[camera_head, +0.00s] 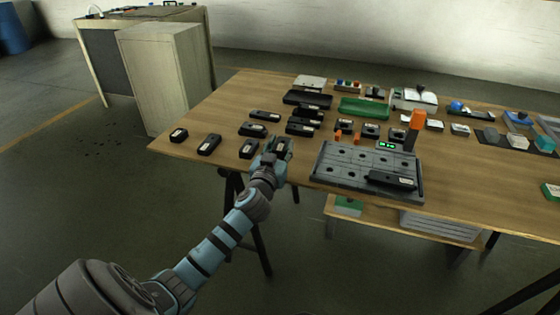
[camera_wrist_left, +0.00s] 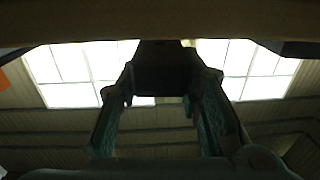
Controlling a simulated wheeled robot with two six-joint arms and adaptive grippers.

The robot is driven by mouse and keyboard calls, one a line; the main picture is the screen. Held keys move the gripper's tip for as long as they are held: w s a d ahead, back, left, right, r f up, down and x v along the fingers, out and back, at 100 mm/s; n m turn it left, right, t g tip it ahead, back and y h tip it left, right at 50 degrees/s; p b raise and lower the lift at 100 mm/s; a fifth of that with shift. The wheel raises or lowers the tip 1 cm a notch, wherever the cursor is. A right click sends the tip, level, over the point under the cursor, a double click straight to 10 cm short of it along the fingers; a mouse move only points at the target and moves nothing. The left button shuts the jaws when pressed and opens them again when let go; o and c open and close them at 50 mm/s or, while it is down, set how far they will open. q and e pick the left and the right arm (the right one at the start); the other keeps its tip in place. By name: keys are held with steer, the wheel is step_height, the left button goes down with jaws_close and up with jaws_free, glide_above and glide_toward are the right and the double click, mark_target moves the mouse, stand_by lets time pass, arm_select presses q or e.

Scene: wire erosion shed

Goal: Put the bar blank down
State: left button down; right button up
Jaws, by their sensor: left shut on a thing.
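My left gripper (camera_head: 273,152) is at the table's front edge, left of the grey fixture plate. It is shut on a dark bar blank (camera_head: 281,145), partly hidden by the fingers. In the left wrist view a dark block (camera_wrist_left: 163,68), apparently this blank, sits between the fingers of the left gripper (camera_wrist_left: 162,90). Whether the blank touches the table I cannot tell. Several similar dark labelled bars lie to the left and behind, the closest being a bar (camera_head: 249,148) just left of the gripper. My right gripper is not in view.
The grey fixture plate (camera_head: 340,166) carries a dark bar (camera_head: 391,181) and an orange-topped post (camera_head: 416,122). A dark tray (camera_head: 307,98) and a green tray (camera_head: 363,108) stand behind. Bare wood (camera_head: 230,101) shows at the table's back left. A cabinet (camera_head: 172,75) stands beyond.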

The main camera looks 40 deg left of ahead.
arm_select(q)
step_height(320, 180, down, 2)
steer(key=shift+f+b, duration=0.15)
steer(key=shift+b, duration=0.2)
steer(key=shift+f, duration=0.2)
steer(key=shift+r, duration=0.15)
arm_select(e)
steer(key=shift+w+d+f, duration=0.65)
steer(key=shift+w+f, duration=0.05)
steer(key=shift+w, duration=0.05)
